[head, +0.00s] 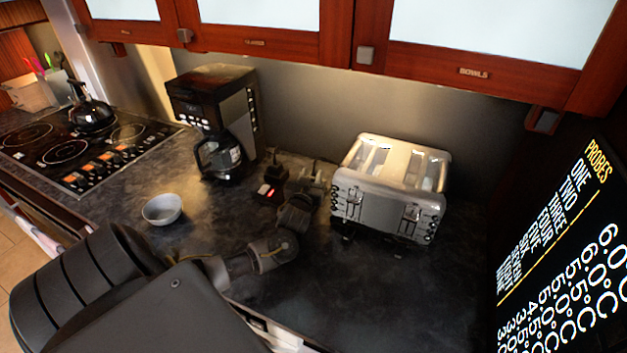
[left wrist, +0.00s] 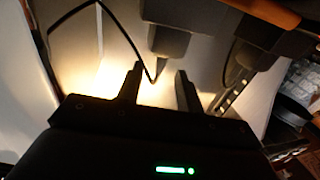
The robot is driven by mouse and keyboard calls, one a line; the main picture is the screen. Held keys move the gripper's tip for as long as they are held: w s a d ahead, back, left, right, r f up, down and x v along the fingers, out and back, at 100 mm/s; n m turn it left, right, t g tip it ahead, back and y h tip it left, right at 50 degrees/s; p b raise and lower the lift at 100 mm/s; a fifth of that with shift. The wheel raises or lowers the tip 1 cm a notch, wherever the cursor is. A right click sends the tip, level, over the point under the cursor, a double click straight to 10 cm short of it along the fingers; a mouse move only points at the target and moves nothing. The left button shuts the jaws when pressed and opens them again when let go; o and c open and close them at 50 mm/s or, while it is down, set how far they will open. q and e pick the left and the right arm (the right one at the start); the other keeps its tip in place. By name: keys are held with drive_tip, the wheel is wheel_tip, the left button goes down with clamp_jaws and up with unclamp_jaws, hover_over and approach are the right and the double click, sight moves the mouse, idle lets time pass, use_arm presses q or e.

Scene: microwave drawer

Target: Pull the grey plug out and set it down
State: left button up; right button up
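A dark plug (left wrist: 168,42) with a thin black cord shows just beyond my left fingertips in the left wrist view. Its narrow cord end reaches between the fingers. Its colour looks dark in this light, so I cannot tell for sure that it is the grey plug. My left gripper (left wrist: 159,72) is open, with a gap on each side of that end. In the head view my left gripper (head: 311,180) is at the back of the counter between the coffee maker and the toaster, mostly hidden by my wrist. My right gripper is not in view.
A black block with a lit red switch (head: 266,190) sits left of my gripper. The toaster (head: 390,190) stands close on the right, the coffee maker (head: 215,115) on the left. A grey bowl (head: 162,209) sits front left. The front right counter (head: 400,295) is clear.

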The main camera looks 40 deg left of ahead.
use_arm(q)
drive_tip(key=shift+w+a, duration=0.2)
drive_tip(key=shift+w, duration=0.25)
clamp_jaws()
idle(0.3)
